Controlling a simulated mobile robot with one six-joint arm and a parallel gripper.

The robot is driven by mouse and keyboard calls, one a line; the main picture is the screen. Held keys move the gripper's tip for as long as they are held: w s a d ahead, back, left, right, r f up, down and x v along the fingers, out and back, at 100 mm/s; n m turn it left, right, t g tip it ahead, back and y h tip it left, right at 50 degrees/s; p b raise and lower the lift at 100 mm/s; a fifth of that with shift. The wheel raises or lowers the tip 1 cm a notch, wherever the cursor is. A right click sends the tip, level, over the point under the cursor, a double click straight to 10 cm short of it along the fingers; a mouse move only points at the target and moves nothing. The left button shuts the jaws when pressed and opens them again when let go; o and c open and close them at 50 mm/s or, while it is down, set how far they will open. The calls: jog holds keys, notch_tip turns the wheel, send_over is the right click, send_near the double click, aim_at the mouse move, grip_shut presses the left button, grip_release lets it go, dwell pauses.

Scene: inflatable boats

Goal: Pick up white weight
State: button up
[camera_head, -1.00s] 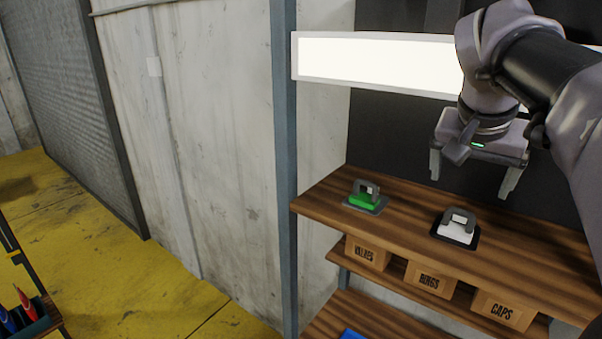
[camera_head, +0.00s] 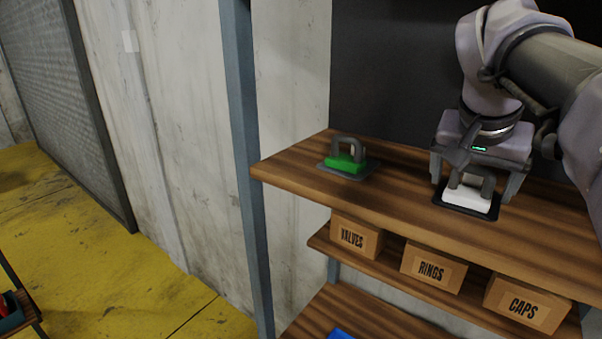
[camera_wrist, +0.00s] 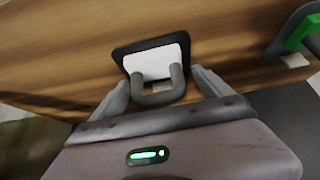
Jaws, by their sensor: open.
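The white weight (camera_head: 467,198) has a grey handle and sits on a dark mat (camera_head: 486,214) on the top wooden shelf. My gripper (camera_head: 474,192) is open right above it, with a finger on either side of the handle. In the wrist view the white weight (camera_wrist: 153,62) and its handle lie between the two fingers of my gripper (camera_wrist: 162,88). I see a gap beside the handle on each side. Contact at the fingertips cannot be told.
A green weight (camera_head: 345,163) with a grey handle stands on its own mat to the left on the same shelf (camera_head: 400,205). Boxes marked VALVES (camera_head: 356,238), RINGS (camera_head: 432,269) and CAPS (camera_head: 524,305) stand on the shelf below. A blue-grey post (camera_head: 243,150) rises at the shelf's left end.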

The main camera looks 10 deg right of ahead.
aim_at(469, 191)
jog(key=shift+s+a+r, duration=0.4)
jog(key=shift+s+a, duration=0.35)
jog(key=shift+a, duration=0.05)
jog(key=c, duration=0.4)
jog(key=shift+s+a+r, duration=0.1)
jog(key=shift+s+a, duration=0.15)
jog(key=c, duration=0.4)
jog(key=shift+w+d+f, duration=0.2)
jog(key=shift+w+d, duration=0.15)
jog(key=shift+d, duration=0.05)
jog(key=c, duration=0.7)
grip_shut()
jog(key=shift+r, duration=0.1)
